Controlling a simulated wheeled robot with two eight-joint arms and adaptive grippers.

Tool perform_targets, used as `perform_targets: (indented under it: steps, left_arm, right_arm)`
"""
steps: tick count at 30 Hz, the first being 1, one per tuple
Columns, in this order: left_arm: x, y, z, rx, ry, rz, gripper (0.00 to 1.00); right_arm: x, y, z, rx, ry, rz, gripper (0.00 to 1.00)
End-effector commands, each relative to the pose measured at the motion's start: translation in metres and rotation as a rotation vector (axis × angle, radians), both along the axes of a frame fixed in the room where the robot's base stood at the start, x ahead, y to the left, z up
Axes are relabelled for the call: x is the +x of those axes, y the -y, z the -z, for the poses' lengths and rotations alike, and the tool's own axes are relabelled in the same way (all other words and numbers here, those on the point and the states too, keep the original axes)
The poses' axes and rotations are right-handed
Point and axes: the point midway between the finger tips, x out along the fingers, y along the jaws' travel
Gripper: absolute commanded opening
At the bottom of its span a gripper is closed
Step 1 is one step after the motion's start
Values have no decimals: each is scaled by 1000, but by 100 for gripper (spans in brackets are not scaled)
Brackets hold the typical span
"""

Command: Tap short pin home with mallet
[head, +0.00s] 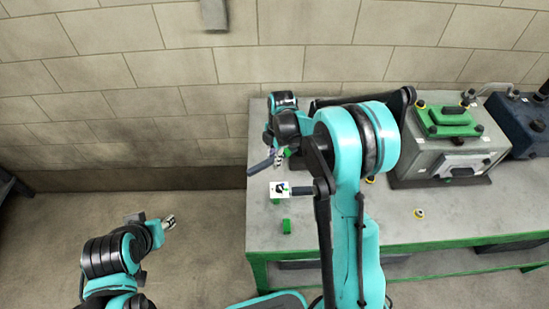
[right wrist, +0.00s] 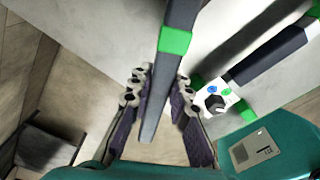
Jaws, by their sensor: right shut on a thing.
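My right gripper (head: 279,157) is above the left end of the bench. In the right wrist view, its fingers (right wrist: 160,92) are shut around a grey bar-shaped handle (right wrist: 151,125) with a green band (right wrist: 175,40); I take this for the mallet. The handle (head: 261,167) also shows in the head view, slanting down to the left. The tool's far end is cut off in the wrist view, so I cannot see its head. I cannot pick out the short pin. My left gripper (head: 169,221) is over the floor left of the bench, too small to tell its opening.
A white plate (head: 271,189) with a dark knob lies on the bench (head: 400,215), beside a dark bar (head: 301,190). A green block (head: 286,226) is nearer the front. A grey housing with a green top (head: 447,121) and a dark blue unit (head: 520,125) stand at right.

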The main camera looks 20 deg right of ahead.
Motion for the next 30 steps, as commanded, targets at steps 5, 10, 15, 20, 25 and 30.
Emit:
perform_targets:
  steps: [5,10,15,20,25,30]
  left_arm:
    - [0,0,2,0,0,0,40]
    - [0,0,-1,0,0,0,40]
    - [0,0,-12,0,0,0,40]
    - [0,0,-23,0,0,0,40]
    - [0,0,-22,0,0,0,40]
    - [0,0,-22,0,0,0,40]
  right_arm:
    - [0,1,4,-2,1,1,0]
    - [0,1,-1,-2,1,1,0]
    - [0,0,-19,-2,1,1,0]
    - [-1,-1,-36,-2,1,1,0]
    - [0,-1,-38,-2,1,1,0]
    - [0,0,-38,5,-1,2,0]
